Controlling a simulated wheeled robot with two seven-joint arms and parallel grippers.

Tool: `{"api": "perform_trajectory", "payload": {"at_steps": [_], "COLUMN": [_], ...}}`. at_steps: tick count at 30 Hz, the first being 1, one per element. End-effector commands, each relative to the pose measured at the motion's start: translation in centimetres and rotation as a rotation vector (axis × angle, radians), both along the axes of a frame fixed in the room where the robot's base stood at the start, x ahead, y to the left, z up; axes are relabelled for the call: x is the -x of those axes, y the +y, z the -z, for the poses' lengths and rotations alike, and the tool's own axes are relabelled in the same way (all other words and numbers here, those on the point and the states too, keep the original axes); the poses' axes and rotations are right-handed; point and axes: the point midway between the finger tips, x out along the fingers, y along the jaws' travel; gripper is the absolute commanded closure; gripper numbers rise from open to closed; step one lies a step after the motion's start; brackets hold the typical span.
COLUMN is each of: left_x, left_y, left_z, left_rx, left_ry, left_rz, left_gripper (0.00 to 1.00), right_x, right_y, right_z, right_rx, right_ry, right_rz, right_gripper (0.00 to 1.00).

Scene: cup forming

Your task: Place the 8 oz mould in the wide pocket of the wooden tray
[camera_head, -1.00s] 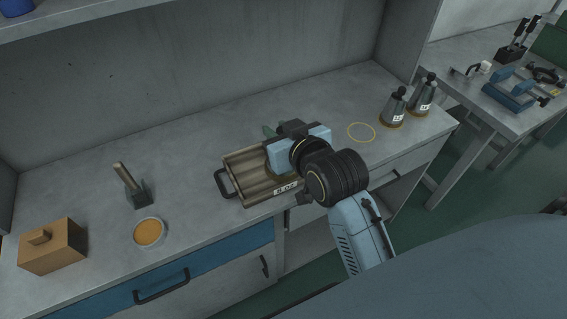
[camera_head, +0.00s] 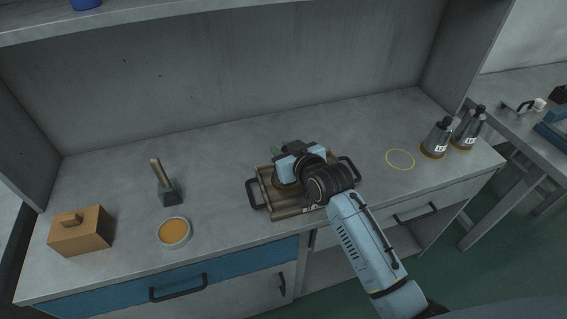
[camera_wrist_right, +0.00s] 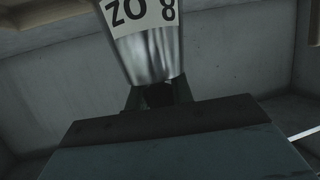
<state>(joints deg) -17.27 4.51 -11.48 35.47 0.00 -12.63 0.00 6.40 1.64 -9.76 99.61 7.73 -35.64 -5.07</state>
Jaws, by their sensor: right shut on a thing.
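The wooden tray (camera_head: 290,216) with black handles stands near the front of the bench, in the middle of the head view. My right gripper (camera_head: 288,168) is over the tray and hides most of its inside. In the right wrist view the gripper (camera_wrist_right: 158,95) is shut on the 8 oz mould (camera_wrist_right: 150,52), a metal cone with a white label that reads upside down. In the head view the mould is mostly hidden behind the gripper, with a brownish base edge showing at the tray. I cannot tell whether it rests in the pocket. My left gripper is out of view.
Two labelled metal moulds (camera_head: 437,138) stand at the right end of the bench, near an empty yellow ring (camera_head: 400,160). To the left are a scraper-like tool (camera_head: 167,188), a bowl of orange stuff (camera_head: 174,232) and a lidded wooden box (camera_head: 82,232).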

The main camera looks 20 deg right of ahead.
Motion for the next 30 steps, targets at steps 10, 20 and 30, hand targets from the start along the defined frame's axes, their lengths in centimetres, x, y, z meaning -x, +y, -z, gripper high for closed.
{"api": "perform_trajectory", "payload": {"at_steps": [10,20,30], "left_x": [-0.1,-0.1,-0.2], "left_y": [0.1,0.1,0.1], "left_z": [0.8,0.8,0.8], "left_rx": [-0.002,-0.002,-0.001], "left_ry": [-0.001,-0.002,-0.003], "left_rz": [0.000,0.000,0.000], "left_gripper": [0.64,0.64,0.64], "right_x": [-0.1,-0.1,0.0], "right_y": [0.0,0.0,0.0], "right_z": [3.5,3.7,3.9], "right_rx": [-0.001,0.000,0.001], "right_ry": [-0.005,-0.005,0.001], "right_rz": [0.000,0.000,0.000], "right_gripper": [1.00,1.00,0.55]}}
